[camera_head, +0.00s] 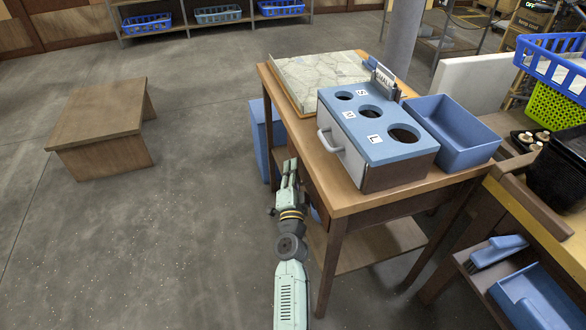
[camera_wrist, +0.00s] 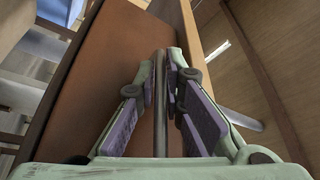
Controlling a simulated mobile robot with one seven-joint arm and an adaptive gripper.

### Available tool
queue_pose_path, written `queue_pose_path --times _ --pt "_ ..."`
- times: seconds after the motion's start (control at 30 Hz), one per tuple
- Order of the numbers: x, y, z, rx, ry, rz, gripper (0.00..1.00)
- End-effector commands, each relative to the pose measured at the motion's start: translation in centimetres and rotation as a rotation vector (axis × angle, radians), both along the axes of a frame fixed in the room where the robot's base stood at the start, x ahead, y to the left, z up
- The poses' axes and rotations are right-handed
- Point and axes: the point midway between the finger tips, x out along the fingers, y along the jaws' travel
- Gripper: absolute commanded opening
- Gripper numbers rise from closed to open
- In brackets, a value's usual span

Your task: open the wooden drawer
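The wooden drawer (camera_wrist: 105,75) shows in the wrist view as a smooth brown front panel. A thin grey bar handle (camera_wrist: 160,120) runs along it. My gripper (camera_wrist: 161,85) has its two fingers on either side of the bar, with the fingertips closed in on it. In the head view my gripper (camera_head: 288,178) is at the left side of the wooden table (camera_head: 345,203), below the tabletop. There it hides most of the drawer front, and I cannot tell how far the drawer stands out.
A blue-topped sorting box (camera_head: 385,133) with round holes, a stone slab (camera_head: 318,77) and a blue bin (camera_head: 455,140) stand on the table. A blue container (camera_head: 258,138) is behind my gripper. A low wooden bench (camera_head: 98,115) stands at left, with open floor between.

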Motion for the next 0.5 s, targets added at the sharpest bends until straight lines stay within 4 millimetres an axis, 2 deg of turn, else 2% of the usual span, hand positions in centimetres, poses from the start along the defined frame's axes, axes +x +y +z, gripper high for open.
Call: queue_pose_path --times 0.1,0.5 --pt "0.01 0.01 0.01 0.0 0.0 0.0 0.0" --pt "0.02 0.0 0.04 0.0 -0.001 0.001 0.0"
